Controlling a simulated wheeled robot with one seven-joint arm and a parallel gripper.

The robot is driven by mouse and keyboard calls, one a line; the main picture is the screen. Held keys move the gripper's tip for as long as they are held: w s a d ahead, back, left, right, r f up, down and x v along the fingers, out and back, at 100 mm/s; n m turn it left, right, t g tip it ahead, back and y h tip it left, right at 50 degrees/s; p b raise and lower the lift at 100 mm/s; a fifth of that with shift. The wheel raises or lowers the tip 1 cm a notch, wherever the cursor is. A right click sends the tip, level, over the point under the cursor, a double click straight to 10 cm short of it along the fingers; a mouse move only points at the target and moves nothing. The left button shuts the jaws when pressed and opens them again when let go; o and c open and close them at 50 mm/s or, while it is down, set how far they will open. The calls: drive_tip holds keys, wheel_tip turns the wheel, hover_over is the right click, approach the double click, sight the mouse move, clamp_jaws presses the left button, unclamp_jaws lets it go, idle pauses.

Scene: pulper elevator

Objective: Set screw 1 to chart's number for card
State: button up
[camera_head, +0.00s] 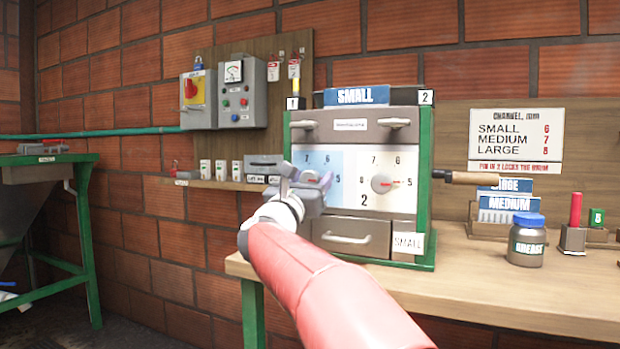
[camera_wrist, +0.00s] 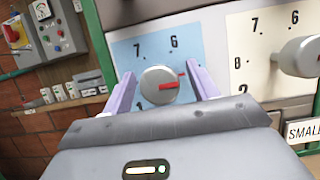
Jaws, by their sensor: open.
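The pulper (camera_head: 350,125) has two dials on its front, with tags 1 at top left and 2 at top right. The left dial (camera_wrist: 160,86), on a blue panel, has its red pointer aimed right, below the 6; numbers to its right are hidden by a finger. My gripper (camera_wrist: 159,70) is open, its fingers either side of this dial; I cannot tell if they touch it. In the head view my gripper (camera_head: 308,183) partly covers the dial. A SMALL card (camera_head: 357,96) sits on top. The chart (camera_head: 515,140) reads SMALL 6, MEDIUM 7, LARGE 8.
The right dial (camera_head: 384,183), on a cream panel, points right toward 5. A wooden handle (camera_head: 474,178) sticks out at the pulper's right. A grease jar (camera_head: 526,243) and MEDIUM card (camera_head: 508,202) stand on the bench (camera_head: 480,277). A drawer (camera_head: 345,237) lies below the dials.

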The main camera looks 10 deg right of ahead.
drive_tip(key=c, duration=1)
drive_tip(key=shift+f+n, duration=0.1)
drive_tip(key=shift+n, duration=0.4)
drive_tip(key=n+t+y+b, duration=0.1)
drive_tip(key=n, duration=0.1)
drive_tip(key=shift+n+y, duration=0.3)
drive_tip(key=shift+n, duration=0.1)
drive_tip(key=n+y, duration=0.2)
drive_tip(key=n, duration=0.1)
drive_tip(key=shift+n+t, duration=0.3)
drive_tip(key=shift+n, duration=0.1)
drive_tip(key=n+y+p, duration=0.1)
drive_tip(key=n, duration=0.1)
drive_tip(key=n+y, duration=0.1)
drive_tip(key=n, duration=0.1)
drive_tip(key=n+y+p, duration=0.1)
drive_tip(key=n, duration=0.1)
drive_tip(key=shift+r+p, duration=0.3)
drive_tip(key=shift+p, duration=0.05)
drive_tip(key=shift+f+n+y+p, duration=0.15)
drive_tip(key=shift+n+y+p, duration=0.15)
drive_tip(key=shift+n+p, duration=0.7)
drive_tip(key=shift+n, duration=0.4)
